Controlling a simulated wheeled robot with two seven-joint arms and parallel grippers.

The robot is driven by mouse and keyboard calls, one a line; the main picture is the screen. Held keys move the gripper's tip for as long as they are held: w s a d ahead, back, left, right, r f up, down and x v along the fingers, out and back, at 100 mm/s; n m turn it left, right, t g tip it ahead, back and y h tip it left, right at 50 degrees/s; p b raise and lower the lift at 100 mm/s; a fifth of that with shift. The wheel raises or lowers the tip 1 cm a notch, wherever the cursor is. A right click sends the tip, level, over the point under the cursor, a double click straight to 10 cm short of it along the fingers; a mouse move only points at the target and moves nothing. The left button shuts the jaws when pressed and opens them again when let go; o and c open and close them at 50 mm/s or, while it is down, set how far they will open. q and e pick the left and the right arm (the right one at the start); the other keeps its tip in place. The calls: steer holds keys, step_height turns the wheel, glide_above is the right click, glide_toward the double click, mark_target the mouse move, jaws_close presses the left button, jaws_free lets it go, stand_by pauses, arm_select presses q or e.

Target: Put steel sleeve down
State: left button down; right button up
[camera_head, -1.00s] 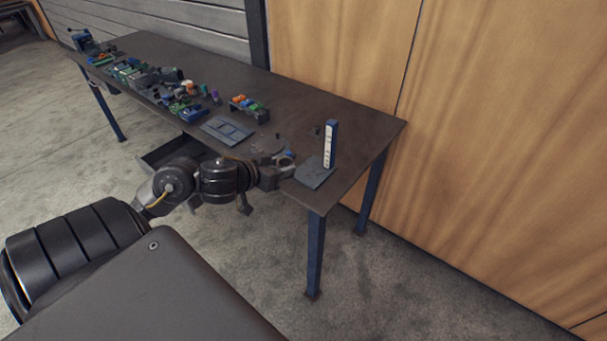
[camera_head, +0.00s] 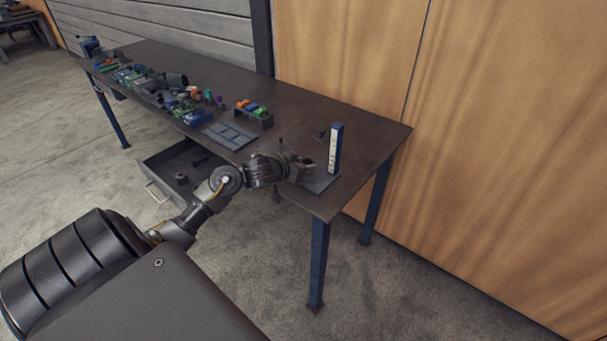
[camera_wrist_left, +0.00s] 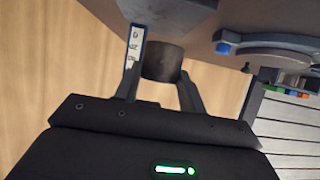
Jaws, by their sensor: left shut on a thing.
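My left gripper (camera_head: 304,168) is over the right end of the workbench, close to the blue upright post with a white scale. In the left wrist view, the two fingers of my left gripper (camera_wrist_left: 160,95) are shut on the steel sleeve (camera_wrist_left: 163,62), a dark short cylinder. The sleeve is too small to make out clearly in the head view. The post (camera_head: 336,149) stands on a flat grey plate (camera_head: 323,183) near the bench's front edge; it also shows beside the sleeve in the left wrist view (camera_wrist_left: 134,48). I cannot tell whether the sleeve touches the plate. My right gripper is out of view.
The workbench (camera_head: 370,135) has free room at its back right. A flat tray (camera_head: 229,135), a small rack with coloured parts (camera_head: 254,110) and several tools lie to the left. An open drawer (camera_head: 170,165) juts out below the front edge. A wooden wall (camera_head: 500,120) stands behind.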

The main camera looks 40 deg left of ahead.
arm_select(q)
steer(key=shift+w+a+f, duration=0.1)
steer(key=shift+w+f, duration=0.1)
steer(key=shift+f, duration=1.5)
steer(key=shift+f, duration=0.15)
steer(key=c, duration=0.8)
jaws_free()
steer(key=shift+c, duration=0.2)
steer(key=shift+s+r, duration=0.2)
steer(key=shift+s, duration=0.05)
steer(key=p+v, duration=0.1)
steer(key=v, duration=1)
steer(key=shift+s+r, duration=0.2)
